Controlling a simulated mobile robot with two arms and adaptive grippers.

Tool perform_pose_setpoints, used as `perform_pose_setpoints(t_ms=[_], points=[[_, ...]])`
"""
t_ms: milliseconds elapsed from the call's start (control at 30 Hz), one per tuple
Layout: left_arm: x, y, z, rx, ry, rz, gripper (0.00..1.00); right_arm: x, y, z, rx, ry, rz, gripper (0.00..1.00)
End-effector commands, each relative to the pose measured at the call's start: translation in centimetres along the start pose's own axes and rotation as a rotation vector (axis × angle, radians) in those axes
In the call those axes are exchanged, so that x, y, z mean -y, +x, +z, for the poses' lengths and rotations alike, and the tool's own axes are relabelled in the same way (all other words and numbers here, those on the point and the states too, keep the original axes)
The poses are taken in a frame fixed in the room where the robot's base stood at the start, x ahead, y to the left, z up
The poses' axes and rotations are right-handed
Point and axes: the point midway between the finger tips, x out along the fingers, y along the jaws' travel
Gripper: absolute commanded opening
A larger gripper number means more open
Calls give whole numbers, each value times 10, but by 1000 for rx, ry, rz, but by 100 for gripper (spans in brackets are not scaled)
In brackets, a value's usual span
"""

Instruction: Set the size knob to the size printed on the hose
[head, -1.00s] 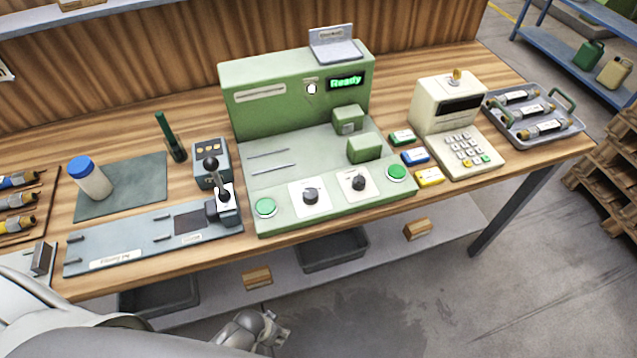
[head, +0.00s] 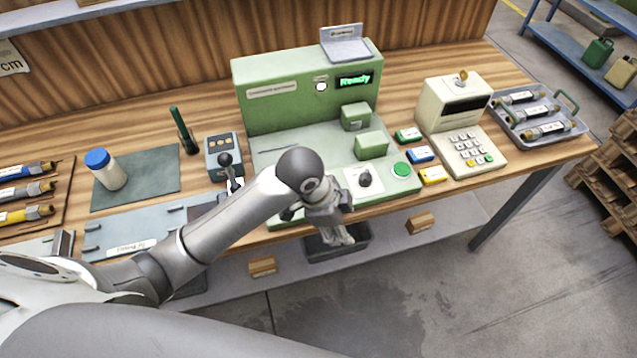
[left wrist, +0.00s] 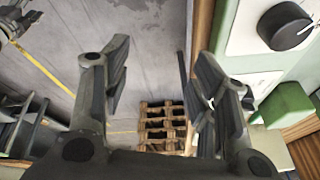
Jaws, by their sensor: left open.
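The green machine (head: 300,82) stands mid-bench, its display reading "Ready". A dark knob (head: 365,180) sits on a white plate on its front panel. The panel's left knob is hidden behind my left arm. A dark knob (left wrist: 287,27) also shows at upper right in the left wrist view; I cannot tell which knob it is. My left gripper (head: 335,230) is at the machine's front edge, pointing down, apart from the visible knob. In the left wrist view it (left wrist: 163,75) is open and empty. Hoses lie at left (head: 25,190) and in the right tray; their print is too small to read.
Coloured boxes (head: 420,155) and a cream keypad unit (head: 455,110) stand right of the machine. A grey tray (head: 575,130) is at the right end. A lever device (head: 222,155), a bottle (head: 105,170) and a grey fixture plate are on the left.

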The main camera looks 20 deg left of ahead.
Motion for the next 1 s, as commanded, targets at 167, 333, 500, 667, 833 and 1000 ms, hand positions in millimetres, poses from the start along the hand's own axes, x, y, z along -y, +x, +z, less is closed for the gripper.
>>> perform_pose_setpoints(t_ms=[167,333,500,667,833,1000], points=[[32,-36,-3,104,292,42,54,3,-2,0,0,-1,-4,51],[70,-60,8,196,449,88,54,11,-2,0,2,0,-13,51],[96,-83,18,254,529,122,54,16,-2,0,1,-1,-19,51],[106,-92,23,275,555,139,54,15,-2,0,2,-1,-17,51],[106,-79,28,278,557,145,54,11,-6,1,3,-2,-13,51],[103,-48,38,278,555,145,54,7,-13,1,5,-2,-8,51]])
